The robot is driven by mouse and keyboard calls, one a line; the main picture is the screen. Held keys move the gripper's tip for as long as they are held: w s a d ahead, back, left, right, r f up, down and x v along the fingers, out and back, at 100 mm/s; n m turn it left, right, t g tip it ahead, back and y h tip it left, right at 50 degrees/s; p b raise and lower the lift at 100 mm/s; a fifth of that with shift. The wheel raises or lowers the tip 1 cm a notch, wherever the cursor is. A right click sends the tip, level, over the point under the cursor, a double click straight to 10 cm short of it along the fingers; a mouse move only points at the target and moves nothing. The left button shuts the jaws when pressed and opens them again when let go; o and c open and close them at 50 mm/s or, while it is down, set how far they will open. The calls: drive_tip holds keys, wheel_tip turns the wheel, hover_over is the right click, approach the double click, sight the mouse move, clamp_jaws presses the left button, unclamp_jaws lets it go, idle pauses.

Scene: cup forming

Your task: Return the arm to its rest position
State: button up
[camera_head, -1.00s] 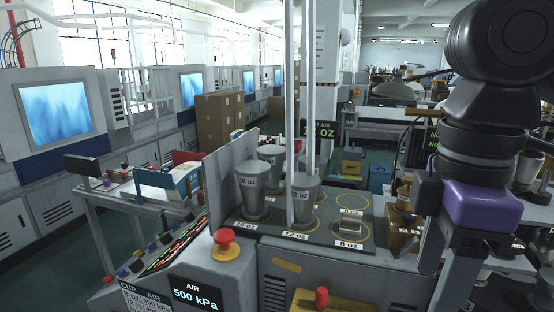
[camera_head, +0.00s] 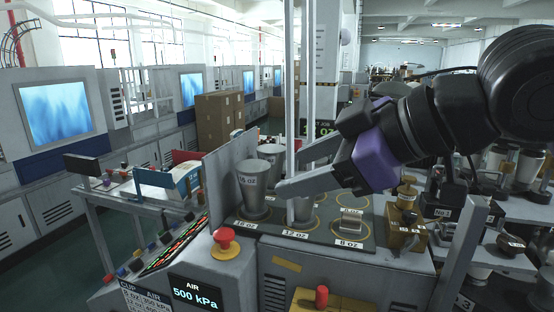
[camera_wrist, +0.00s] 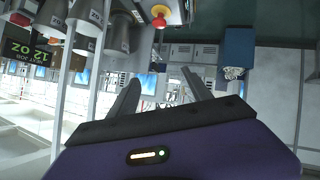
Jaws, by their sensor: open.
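My gripper (camera_head: 296,170) is in the head view, in front of the forming station, with its fingers spread apart and pointing left. Nothing is between the fingers. In the wrist view, the two fingers (camera_wrist: 162,97) also stand apart and empty. A grey cup form marked 16 oz (camera_head: 252,188) stands upright on the station plate (camera_head: 325,235). More forms stand behind the 16 oz one, partly hidden.
A red emergency button (camera_head: 224,238) stands at the front left. Upright rails (camera_head: 290,80) rise near my fingers. A brass block (camera_head: 405,220) stands at the plate's right. A pressure display reads 500 kPa (camera_head: 195,294). Open air lies left, above the side table (camera_head: 130,195).

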wheel_tip(320, 180, up, 7)
drive_tip(key=w+m+t+y, duration=0.1)
drive_tip(key=m+t+y, duration=0.1)
drive_tip(key=t+y, duration=0.3)
drive_tip(key=d+m+t+y+b, duration=0.1)
drive_tip(key=d+m+t, duration=0.4)
drive_tip(key=t, duration=0.1)
drive_tip(key=s+d+f+m+t+h+b, duration=0.1)
drive_tip(key=s+d+f+m+t+h, duration=0.15)
drive_tip(key=d+f+m+h, duration=0.4)
drive_tip(key=s+d+f+m+t+h, duration=0.2)
drive_tip(key=d+f+m+t+h, duration=0.3)
drive_tip(key=f+h, duration=0.4)
drive_tip(key=s+f+n+g+b, duration=0.2)
drive_tip(key=s+f+g, duration=0.9)
drive_tip(key=s+f, duration=2.2)
drive_tip(key=shift+a+n, duration=0.15)
drive_tip(key=shift+n, duration=0.7)
